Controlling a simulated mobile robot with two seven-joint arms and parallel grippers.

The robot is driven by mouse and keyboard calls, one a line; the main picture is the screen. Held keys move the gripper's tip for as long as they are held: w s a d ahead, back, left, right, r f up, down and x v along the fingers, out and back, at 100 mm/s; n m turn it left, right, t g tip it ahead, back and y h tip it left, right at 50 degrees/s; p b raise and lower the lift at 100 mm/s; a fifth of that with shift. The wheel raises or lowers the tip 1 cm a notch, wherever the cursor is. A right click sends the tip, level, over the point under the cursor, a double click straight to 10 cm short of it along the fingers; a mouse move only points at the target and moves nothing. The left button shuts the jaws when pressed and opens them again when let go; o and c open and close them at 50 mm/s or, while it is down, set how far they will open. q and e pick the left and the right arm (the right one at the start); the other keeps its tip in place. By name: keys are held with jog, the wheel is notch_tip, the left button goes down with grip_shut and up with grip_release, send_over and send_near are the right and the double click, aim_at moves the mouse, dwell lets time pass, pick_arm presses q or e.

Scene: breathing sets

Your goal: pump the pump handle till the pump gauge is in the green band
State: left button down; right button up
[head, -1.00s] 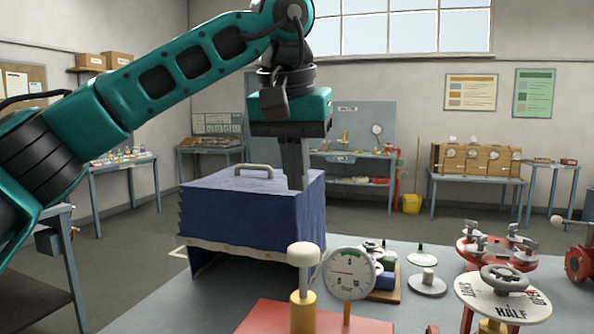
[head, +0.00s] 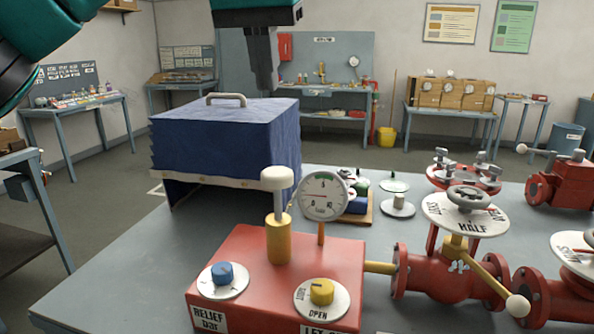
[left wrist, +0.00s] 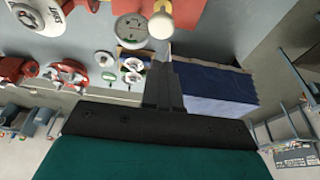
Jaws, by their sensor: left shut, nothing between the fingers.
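The pump handle, a white knob (head: 276,180) on a yellow post (head: 278,239), stands upright on the red pump base (head: 345,248). The pump gauge (head: 323,193) is a round white dial beside it; its needle points left, and a green arc lies at the top of the dial. In the left wrist view the knob (left wrist: 162,25) and gauge (left wrist: 131,29) are at the top. My left gripper (head: 264,82) is shut and empty, above and behind the knob, near the blue bellows box. It also shows in the left wrist view (left wrist: 166,66). My right gripper is out of view.
The blue bellows box (head: 228,140) with a grey handle stands behind the pump on the bench. A blue knob (head: 223,274) and a yellow knob (head: 321,292) sit on the pump base. Red valves (head: 430,275) with a white handwheel disc (head: 465,215) stand at right.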

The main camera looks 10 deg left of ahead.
aim_at(274, 175)
pick_arm(q)
jog(key=shift+s+r, duration=0.15)
jog(key=shift+r, duration=0.5)
jog(key=x, duration=0.9)
jog(key=s+b+x, duration=0.1)
jog(key=x, duration=0.4)
jog(key=shift+s+f, duration=0.1)
jog(key=shift+f, duration=0.05)
notch_tip(274, 175, down, 5)
jog(key=shift+r+b, duration=0.15)
jog(key=shift+b, duration=1)
jog(key=shift+s, duration=0.15)
